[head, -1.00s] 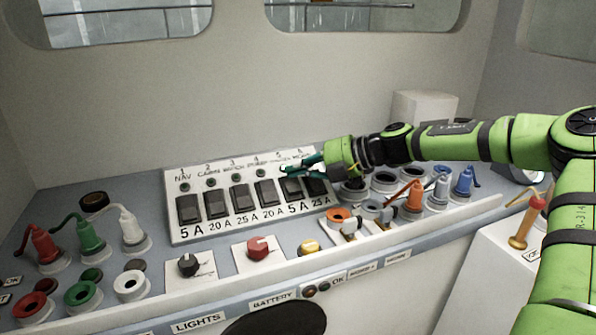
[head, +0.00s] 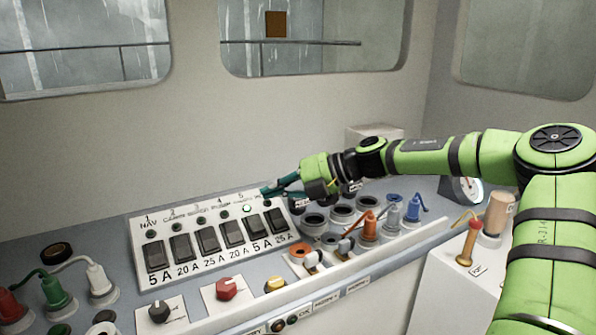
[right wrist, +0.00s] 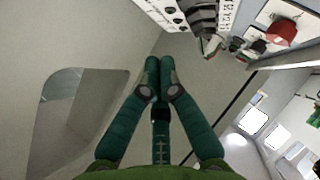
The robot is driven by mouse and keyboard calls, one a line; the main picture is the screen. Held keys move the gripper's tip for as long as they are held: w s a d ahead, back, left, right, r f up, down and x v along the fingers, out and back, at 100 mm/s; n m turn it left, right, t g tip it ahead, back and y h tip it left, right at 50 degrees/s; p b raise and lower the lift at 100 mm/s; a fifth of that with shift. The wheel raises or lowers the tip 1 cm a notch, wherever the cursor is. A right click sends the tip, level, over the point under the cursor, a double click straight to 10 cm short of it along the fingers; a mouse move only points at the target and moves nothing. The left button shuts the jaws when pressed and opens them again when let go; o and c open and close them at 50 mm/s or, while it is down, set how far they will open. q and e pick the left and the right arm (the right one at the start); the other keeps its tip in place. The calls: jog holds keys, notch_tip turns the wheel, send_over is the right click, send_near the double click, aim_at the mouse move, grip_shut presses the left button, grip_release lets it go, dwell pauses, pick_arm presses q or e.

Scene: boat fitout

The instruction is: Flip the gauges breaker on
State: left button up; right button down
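The breaker panel (head: 142,228) is a white sloped plate with a row of black rocker switches, numbered lamps above them and amp ratings below. The fifth rocker (head: 257,227), marked 5 A, sits under a lamp (head: 247,208) that glows green; the other visible lamps look dark. The name labels are too small to read surely, and the sixth is partly hidden, so I cannot tell which is gauges. My right gripper (head: 268,191) is over the panel's upper right corner. In the right wrist view its green fingers (right wrist: 158,68) are together and empty. My left gripper is not in view.
Black sockets (head: 342,212) and orange and blue plugs (head: 392,217) lie right of the panel. A black knob (head: 160,311), a red knob (head: 227,289) and a yellow button (head: 275,284) sit in front. Red, green and white plugs stand at left. A wall rises behind.

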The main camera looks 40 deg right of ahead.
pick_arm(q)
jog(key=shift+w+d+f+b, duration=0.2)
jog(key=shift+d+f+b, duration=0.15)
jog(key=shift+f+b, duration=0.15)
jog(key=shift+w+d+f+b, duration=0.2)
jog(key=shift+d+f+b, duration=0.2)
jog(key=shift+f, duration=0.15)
pick_arm(e)
jog(key=s+d+r, duration=0.3)
jog(key=d, duration=0.1)
jog(key=shift+d+r, duration=0.3)
jog(key=shift+d, duration=0.05)
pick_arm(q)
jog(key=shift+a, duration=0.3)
